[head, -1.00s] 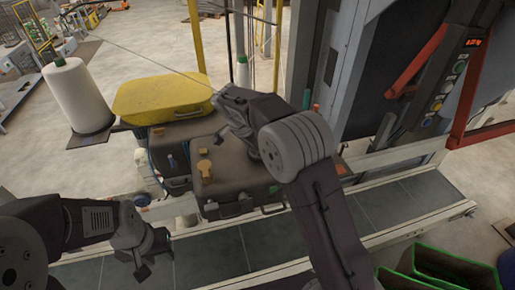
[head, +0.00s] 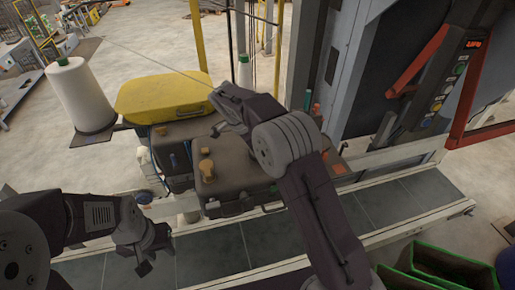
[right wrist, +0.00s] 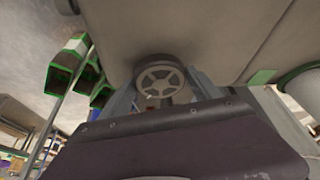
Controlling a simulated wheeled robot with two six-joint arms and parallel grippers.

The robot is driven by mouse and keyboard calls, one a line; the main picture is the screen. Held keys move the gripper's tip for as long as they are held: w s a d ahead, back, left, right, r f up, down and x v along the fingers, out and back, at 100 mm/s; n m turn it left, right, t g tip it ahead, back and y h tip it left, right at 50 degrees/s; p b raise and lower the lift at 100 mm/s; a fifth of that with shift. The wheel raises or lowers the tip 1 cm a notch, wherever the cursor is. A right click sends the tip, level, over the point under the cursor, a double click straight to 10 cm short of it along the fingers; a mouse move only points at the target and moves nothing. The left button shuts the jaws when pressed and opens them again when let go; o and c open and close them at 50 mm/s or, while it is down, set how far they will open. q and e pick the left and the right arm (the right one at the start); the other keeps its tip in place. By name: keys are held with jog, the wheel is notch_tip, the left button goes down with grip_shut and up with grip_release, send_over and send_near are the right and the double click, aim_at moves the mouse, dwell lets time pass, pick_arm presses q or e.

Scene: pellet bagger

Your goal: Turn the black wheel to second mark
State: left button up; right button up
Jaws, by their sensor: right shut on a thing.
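The black wheel (right wrist: 161,82) shows in the right wrist view as a round, spoked handwheel against a grey-brown surface. My right gripper (right wrist: 165,92) is shut on it, with a finger on each side of the wheel. In the head view my own right arm hides the wheel and the right fingertips. I cannot make out any marks around the wheel. My left gripper (head: 151,255) hangs empty at the lower left of the head view, its fingers apart, over the grey platform and away from the machine.
A yellow cover (head: 163,95) sits on the dark machine housing (head: 232,180), with a white film roll (head: 80,95) to its left. A grey cabinet with a button panel (head: 445,85) and a red bar (head: 418,60) stands right. Green-edged bins (head: 440,265) are at lower right.

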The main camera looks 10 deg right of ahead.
jog(key=o, duration=1.1)
jog(key=v, duration=0.9)
jog(key=shift+w+d+b, duration=0.1)
jog(key=shift+b, duration=0.2)
jog(key=shift+o, duration=0.2)
